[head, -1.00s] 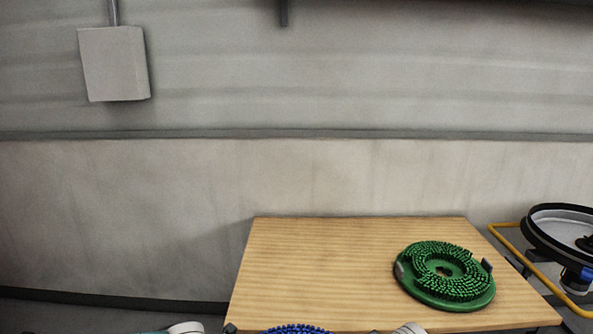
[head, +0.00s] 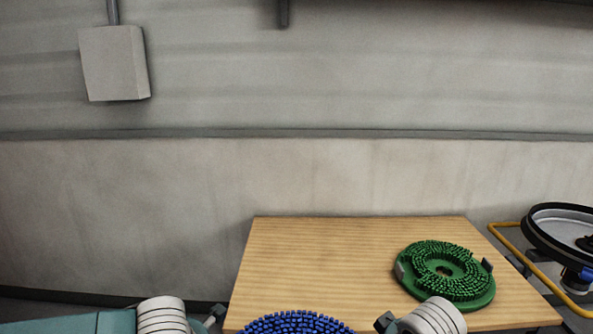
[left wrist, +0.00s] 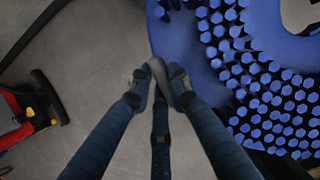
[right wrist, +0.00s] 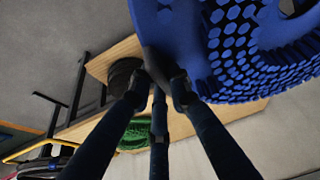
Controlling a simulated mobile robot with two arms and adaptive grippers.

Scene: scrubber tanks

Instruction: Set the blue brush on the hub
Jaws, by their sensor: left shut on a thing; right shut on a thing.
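The blue brush (head: 297,324), a disc with blue bristles facing up, is at the bottom edge of the head view, its near part cut off. My left gripper (left wrist: 160,78) is shut on the brush's rim, and the blue disc (left wrist: 185,45) fills the right of the left wrist view. My right gripper (right wrist: 163,72) is shut on the rim on the other side, with the disc (right wrist: 175,35) above it. A round black-rimmed housing (head: 550,228) stands at the right edge of the head view. A dark part inside it, possibly the hub (head: 586,242), is partly cut off.
A green brush (head: 447,275) lies bristles up on the wooden table (head: 320,255), whose left and middle are bare. A yellow rail (head: 540,277) runs beside the housing. A red and black object (left wrist: 20,115) shows on the floor in the left wrist view.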

